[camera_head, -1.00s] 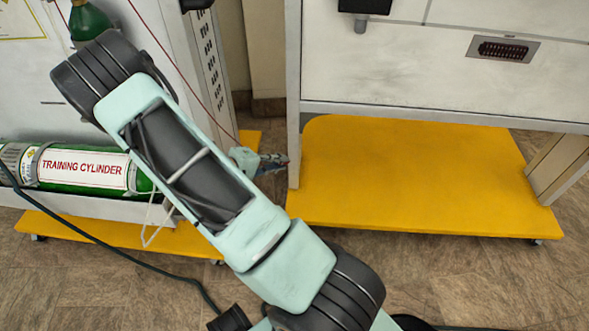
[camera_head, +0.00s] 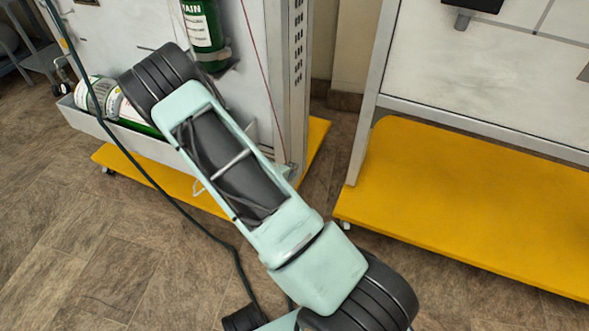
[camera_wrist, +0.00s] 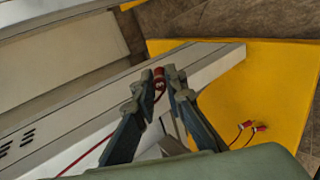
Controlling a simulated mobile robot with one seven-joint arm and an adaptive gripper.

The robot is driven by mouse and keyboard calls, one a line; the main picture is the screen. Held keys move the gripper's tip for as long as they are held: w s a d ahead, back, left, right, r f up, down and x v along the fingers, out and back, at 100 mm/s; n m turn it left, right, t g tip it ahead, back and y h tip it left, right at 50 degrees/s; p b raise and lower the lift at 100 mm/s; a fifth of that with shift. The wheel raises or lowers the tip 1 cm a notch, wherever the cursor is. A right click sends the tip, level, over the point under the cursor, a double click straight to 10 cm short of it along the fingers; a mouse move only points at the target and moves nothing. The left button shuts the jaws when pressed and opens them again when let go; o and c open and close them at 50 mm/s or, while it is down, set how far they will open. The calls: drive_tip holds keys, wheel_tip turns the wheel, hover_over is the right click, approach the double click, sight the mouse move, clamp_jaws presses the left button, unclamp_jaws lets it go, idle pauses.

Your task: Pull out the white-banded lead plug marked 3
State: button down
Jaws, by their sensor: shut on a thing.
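In the wrist view, my gripper (camera_wrist: 157,80) is shut on a red plug (camera_wrist: 159,77), with a red lead (camera_wrist: 85,157) running near it to the lower left. I cannot make out a band or number on this plug. Two other red plugs with pale bands, one at left (camera_wrist: 245,125) and one at right (camera_wrist: 260,129), are on leads over the yellow base, apart from my fingers; their markings are too small to read. In the head view my arm hides most of the gripper, and no plug can be made out.
A white panel (camera_head: 125,30) on a yellow base stands at left, with green cylinders (camera_head: 203,30). A second white stand with a yellow base (camera_head: 470,210) is at right. A gap of tiled floor lies between them. A dark hose (camera_head: 160,178) crosses the floor.

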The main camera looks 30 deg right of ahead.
drive_tip(key=c, duration=1.9)
unclamp_jaws()
